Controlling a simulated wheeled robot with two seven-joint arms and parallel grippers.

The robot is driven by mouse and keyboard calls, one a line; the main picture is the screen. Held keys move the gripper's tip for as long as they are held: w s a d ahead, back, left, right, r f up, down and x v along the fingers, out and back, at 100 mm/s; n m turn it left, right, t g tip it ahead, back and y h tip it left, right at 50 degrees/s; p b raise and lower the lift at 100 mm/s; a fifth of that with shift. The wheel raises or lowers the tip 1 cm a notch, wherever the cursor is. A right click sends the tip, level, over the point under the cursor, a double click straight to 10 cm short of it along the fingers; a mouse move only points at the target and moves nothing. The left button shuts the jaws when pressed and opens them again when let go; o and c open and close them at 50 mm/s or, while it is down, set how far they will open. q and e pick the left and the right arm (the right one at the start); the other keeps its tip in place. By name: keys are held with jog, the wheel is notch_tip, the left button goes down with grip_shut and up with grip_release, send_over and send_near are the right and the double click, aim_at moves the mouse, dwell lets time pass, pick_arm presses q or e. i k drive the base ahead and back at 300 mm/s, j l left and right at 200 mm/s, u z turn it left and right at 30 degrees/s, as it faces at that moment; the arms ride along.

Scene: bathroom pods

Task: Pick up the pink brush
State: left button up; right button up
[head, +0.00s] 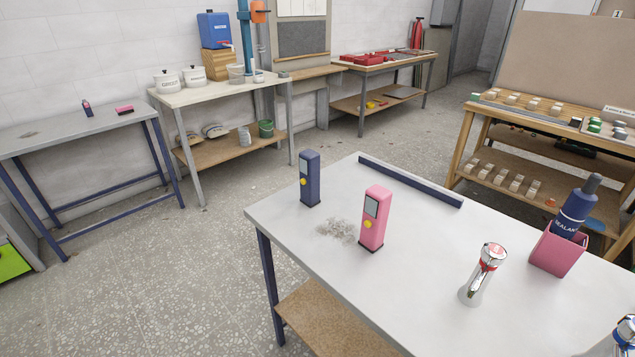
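A small pink item (124,109) with a dark underside lies on the grey table at the far left. It looks like the pink brush, but it is too small to tell for certain. It lies apart from a small dark blue and pink bottle-like item (87,107). Neither of my grippers shows in the head view.
The grey table (60,136) has blue legs. A nearer white table (420,265) holds a pink device (375,218), a blue device (310,178), a chrome tap-like piece (483,273) and a pink holder (556,250) with a bottle. Open speckled floor lies between the tables.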

aim_at(128, 108)
jog(key=u, duration=1.35)
